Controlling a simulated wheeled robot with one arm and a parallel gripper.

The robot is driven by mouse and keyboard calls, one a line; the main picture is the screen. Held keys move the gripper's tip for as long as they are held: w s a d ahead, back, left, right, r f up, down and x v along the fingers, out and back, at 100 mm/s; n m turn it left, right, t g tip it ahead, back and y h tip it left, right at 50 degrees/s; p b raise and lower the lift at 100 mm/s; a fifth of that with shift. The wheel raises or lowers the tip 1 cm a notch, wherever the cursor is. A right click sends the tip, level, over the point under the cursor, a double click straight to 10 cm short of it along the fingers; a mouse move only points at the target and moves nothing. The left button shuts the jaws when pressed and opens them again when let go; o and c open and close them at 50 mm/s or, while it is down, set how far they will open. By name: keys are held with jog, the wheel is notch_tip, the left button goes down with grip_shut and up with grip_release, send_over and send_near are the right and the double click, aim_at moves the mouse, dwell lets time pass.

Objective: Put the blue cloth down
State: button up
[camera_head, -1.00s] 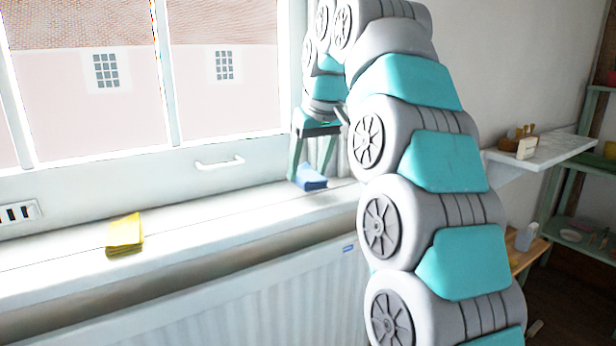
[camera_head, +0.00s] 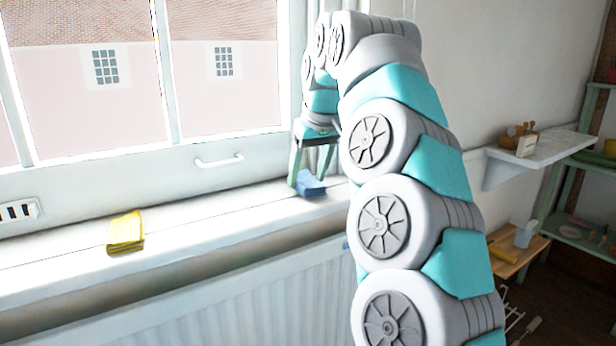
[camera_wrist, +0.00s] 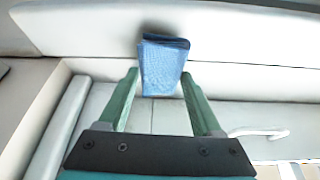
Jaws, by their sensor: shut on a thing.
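The blue cloth (camera_head: 312,186) is a small folded piece at the right part of the white windowsill, beside my arm. My gripper (camera_head: 309,177) points down and is shut on it. In the wrist view the folded cloth (camera_wrist: 162,66) sits between the green fingertips of my gripper (camera_wrist: 159,77) and sticks out beyond them. The cloth is at sill level or just above; I cannot tell whether it rests on the sill.
A folded yellow cloth (camera_head: 126,232) lies on the windowsill (camera_head: 215,216) to the left. The sill between the cloths is clear. A radiator (camera_head: 240,300) is below, a window handle (camera_head: 219,162) above. A wall shelf (camera_head: 540,152) is at right.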

jog(key=shift+f, duration=0.4)
jog(key=o, duration=1.2)
jog(key=shift+s, duration=0.1)
